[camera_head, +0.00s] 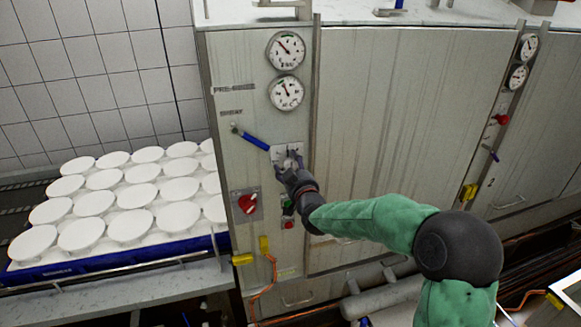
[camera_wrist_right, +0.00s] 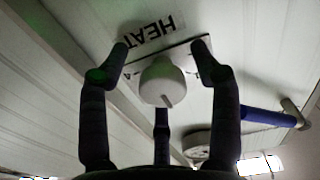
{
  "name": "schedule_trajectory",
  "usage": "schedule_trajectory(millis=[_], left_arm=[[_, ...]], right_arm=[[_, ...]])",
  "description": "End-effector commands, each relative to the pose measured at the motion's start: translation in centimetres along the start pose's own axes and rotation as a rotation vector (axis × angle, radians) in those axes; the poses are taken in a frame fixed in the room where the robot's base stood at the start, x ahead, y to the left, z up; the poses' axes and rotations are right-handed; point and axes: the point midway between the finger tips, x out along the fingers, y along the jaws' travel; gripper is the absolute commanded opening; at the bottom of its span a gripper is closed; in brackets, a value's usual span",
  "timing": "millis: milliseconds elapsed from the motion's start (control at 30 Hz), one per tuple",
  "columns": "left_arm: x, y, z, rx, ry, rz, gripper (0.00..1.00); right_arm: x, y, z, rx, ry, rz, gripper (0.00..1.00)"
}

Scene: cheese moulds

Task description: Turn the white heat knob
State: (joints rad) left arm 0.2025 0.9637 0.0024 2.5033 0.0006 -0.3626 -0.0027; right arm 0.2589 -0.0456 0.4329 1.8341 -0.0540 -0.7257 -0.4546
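The white heat knob (camera_wrist_right: 162,80) sits on a square plate beside a label reading HEAT (camera_wrist_right: 152,32), upside down in the right wrist view. A dark pointer mark shows on the knob. My right gripper (camera_wrist_right: 159,62) is open around the knob, with a finger on either side and a visible gap to each. A third finger shows below the knob. In the head view my right gripper (camera_head: 287,165) is at the knob's plate (camera_head: 279,152) on the cabinet front and hides most of the knob. My left gripper is not in view.
A blue-handled lever (camera_head: 254,141) is up and left of the knob, with two gauges (camera_head: 286,72) above. A red rotary switch (camera_head: 248,203) is lower left and a red button (camera_head: 289,225) is below. A blue tray (camera_head: 120,262) of white moulds stands left.

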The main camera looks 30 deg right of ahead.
Motion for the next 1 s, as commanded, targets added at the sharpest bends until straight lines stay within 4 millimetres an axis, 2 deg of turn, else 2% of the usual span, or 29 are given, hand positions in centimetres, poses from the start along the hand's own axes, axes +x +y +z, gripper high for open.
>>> schedule_trajectory(millis=[167,333,800,1000], left_arm=[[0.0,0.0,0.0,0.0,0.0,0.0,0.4],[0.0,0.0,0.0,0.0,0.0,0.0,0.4],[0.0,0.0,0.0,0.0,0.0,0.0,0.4],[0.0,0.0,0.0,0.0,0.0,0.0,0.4]], right_arm=[[-0.1,0.1,-0.2,0.0,0.003,0.001,0.64],[-1.2,0.1,-0.3,0.0,0.004,0.001,0.64],[-9.0,0.1,-0.1,0.0,0.002,0.001,0.64],[-11.2,0.1,-0.1,0.0,0.002,0.001,0.64]])
